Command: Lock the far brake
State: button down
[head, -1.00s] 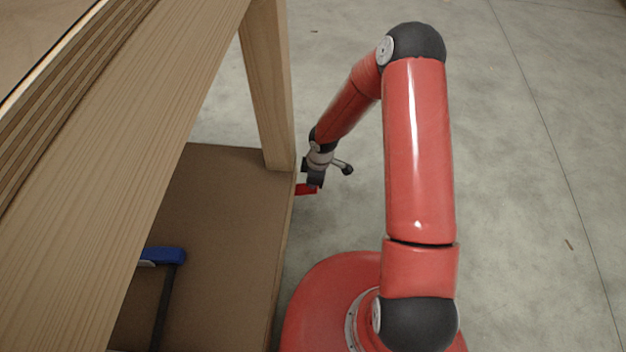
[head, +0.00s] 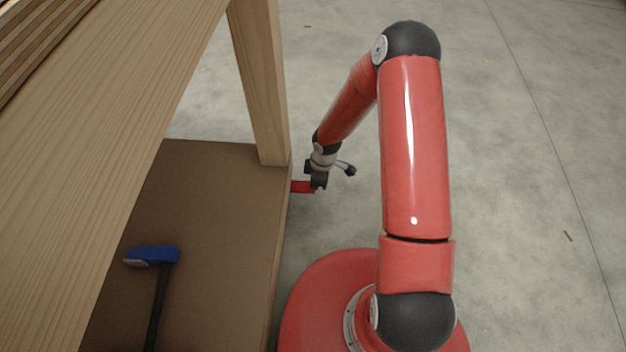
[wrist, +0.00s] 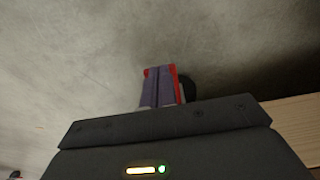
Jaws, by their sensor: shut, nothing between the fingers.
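The far brake shows as a small red lever (head: 302,187) sticking out from the edge of the low shelf, beside the wooden leg. My gripper (head: 318,187) is at the outer end of this lever, pointing down. In the wrist view the shut fingers (wrist: 158,90) cover most of the red lever (wrist: 176,84); only red edges show around them. I cannot tell whether the fingers touch it. A dark round part, likely the caster wheel (wrist: 189,88), shows just right of the lever. The lever's tilt is not clear.
The wooden shelf (head: 225,215) and its upright leg (head: 262,90) stand left of my arm, with a wooden top rail (head: 110,140) above. A blue-headed hammer (head: 153,255) lies on the shelf. The concrete floor (head: 530,180) on the right is clear.

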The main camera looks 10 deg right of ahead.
jog(key=shift+s+d+f+b, duration=0.1)
jog(key=shift+d+f+b, duration=0.15)
jog(key=shift+f+b, duration=0.5)
jog(key=shift+d+f+b, duration=0.2)
jog(key=shift+f+b, duration=0.05)
jog(key=shift+f, duration=0.85)
